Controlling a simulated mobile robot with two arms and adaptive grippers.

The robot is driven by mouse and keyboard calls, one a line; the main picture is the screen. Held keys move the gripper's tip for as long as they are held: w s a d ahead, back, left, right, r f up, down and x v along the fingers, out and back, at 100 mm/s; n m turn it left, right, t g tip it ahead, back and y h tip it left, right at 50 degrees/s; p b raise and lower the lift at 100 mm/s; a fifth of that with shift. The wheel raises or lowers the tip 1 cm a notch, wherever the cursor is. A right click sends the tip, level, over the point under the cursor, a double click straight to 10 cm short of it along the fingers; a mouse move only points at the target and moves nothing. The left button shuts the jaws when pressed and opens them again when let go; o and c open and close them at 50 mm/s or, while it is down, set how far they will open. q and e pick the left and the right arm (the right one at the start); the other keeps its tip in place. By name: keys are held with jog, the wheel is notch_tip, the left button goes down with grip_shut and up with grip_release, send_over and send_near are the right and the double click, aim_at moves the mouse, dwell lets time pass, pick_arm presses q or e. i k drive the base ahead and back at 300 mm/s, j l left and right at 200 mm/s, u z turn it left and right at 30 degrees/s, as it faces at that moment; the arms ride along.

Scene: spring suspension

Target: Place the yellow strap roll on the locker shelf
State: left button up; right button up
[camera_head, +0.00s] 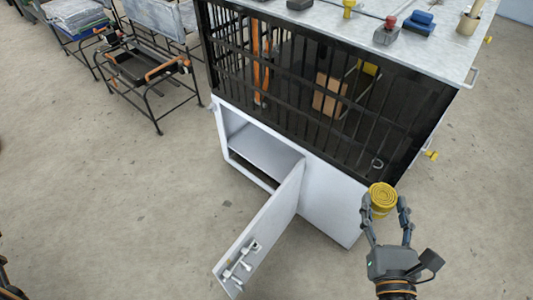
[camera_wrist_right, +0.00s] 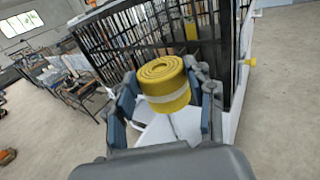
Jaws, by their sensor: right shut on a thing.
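The yellow strap roll (camera_head: 383,196) is a coiled yellow roll with a pale band around its side. My right gripper (camera_head: 385,214) is shut on it, in front of the right part of the cage. In the right wrist view the roll (camera_wrist_right: 163,84) sits between the two fingers of the gripper (camera_wrist_right: 170,105). The white locker (camera_head: 334,205) is under the black cage, and its door (camera_head: 262,232) stands open toward the front. The locker shelf (camera_head: 262,150) shows inside the opening, left of my right gripper.
The black barred cage (camera_head: 300,80) above the locker holds a cardboard box (camera_head: 328,96) and orange items. The worktop (camera_head: 420,50) carries several tools. A black-framed cart (camera_head: 150,75) stands at the left. The floor in front is clear.

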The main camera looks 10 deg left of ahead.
aim_at(281, 148)
jog(key=j+z, duration=0.1)
jog(key=j, duration=0.65)
jog(key=j+z, duration=0.1)
jog(key=j, duration=0.65)
jog(key=k+j+z, duration=0.1)
jog(key=j, duration=0.65)
jog(key=k+j+z, duration=0.1)
jog(key=j, duration=0.6)
jog(key=i+j+z, duration=0.3)
jog(key=i+j, duration=1.15)
jog(key=i, duration=0.25)
